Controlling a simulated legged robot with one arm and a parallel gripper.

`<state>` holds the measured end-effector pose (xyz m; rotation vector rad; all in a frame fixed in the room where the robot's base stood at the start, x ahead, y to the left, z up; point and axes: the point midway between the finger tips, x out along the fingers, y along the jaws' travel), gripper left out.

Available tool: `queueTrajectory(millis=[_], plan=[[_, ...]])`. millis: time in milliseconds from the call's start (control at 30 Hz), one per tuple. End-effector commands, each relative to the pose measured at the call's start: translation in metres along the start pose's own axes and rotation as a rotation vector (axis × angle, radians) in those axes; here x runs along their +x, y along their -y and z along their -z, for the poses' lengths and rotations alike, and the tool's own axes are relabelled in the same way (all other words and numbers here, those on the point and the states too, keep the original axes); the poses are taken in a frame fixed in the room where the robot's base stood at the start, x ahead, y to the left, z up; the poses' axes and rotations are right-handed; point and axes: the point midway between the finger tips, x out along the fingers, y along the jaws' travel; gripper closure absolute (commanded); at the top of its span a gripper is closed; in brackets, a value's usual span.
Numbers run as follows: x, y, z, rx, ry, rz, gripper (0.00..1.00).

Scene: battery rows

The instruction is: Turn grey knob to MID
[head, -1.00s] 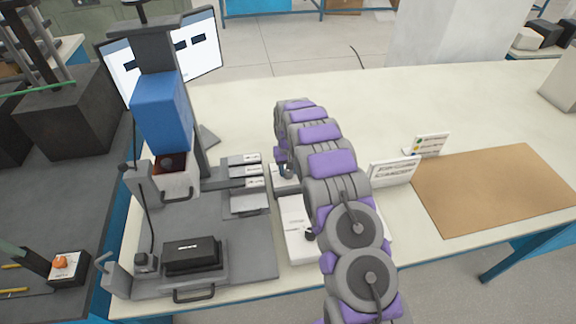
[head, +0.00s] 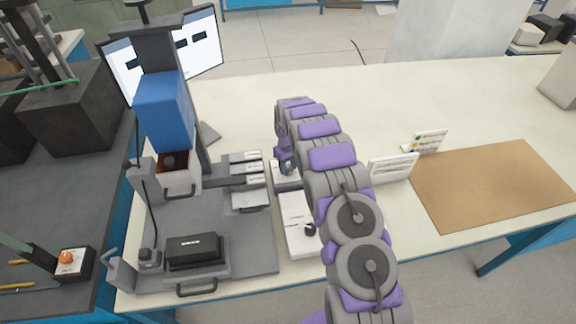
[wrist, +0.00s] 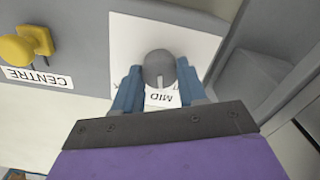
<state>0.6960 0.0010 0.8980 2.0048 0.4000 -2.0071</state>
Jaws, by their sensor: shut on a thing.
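The grey knob (wrist: 159,67) stands on a white label plate in the wrist view. The word MID (wrist: 160,97) is on the plate on the side nearest my gripper, upside down in the picture. A light pointer line on the knob faces MID. My gripper (wrist: 158,82) has one blue finger on each side of the knob and is shut on it. In the head view my gripper (head: 286,166) is small and partly hidden by my arm, beside a white unit on the bench. The knob cannot be made out there.
A yellow knob (wrist: 24,44) with a CENTRE label (wrist: 37,78) is close by. A press with a blue head (head: 164,110) stands left of my arm, with a black block (head: 194,252) on its base. A brown mat (head: 490,185) lies right.

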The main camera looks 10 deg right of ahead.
Motion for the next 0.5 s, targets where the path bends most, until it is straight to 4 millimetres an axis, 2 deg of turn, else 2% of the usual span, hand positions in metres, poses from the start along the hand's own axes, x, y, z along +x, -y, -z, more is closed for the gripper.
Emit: queueTrajectory(millis=[67, 100, 367, 500], plan=[[-0.0010, -0.0004, 0.0011, 0.000, -0.003, -0.002, 0.89], [-0.0010, -0.0004, 0.0011, 0.000, -0.003, -0.002, 0.58], [-0.0007, -0.0002, 0.0006, 0.000, -0.002, -0.001, 0.33], [-0.0006, -0.0002, 0.0004, 0.000, -0.001, -0.001, 0.33]])
